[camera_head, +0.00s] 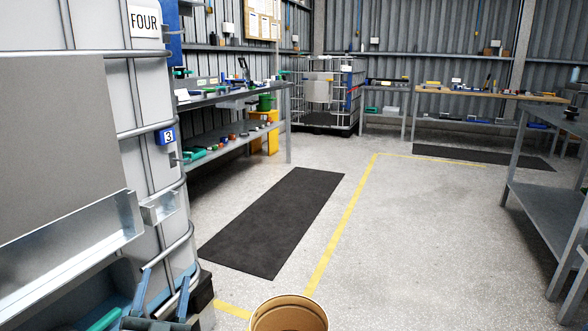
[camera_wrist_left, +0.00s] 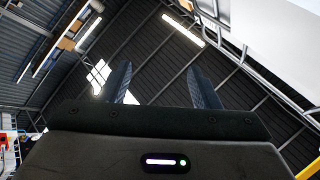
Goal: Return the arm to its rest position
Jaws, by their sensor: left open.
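My left gripper (camera_head: 164,282) is at the bottom left of the head view, in front of the tank's lower part. Its two blue-grey fingers point up and stand apart with nothing between them. The left wrist view shows the same open fingers (camera_wrist_left: 159,82) against the roof, with nothing held. My right gripper is in neither view.
A caged white tank (camera_head: 150,100) marked FOUR, with a metal trough (camera_head: 80,245), stands close at left. A tan round container (camera_head: 288,312) is at bottom centre. A dark mat (camera_head: 275,220) and open floor lie ahead. A grey bench (camera_head: 545,190) stands right.

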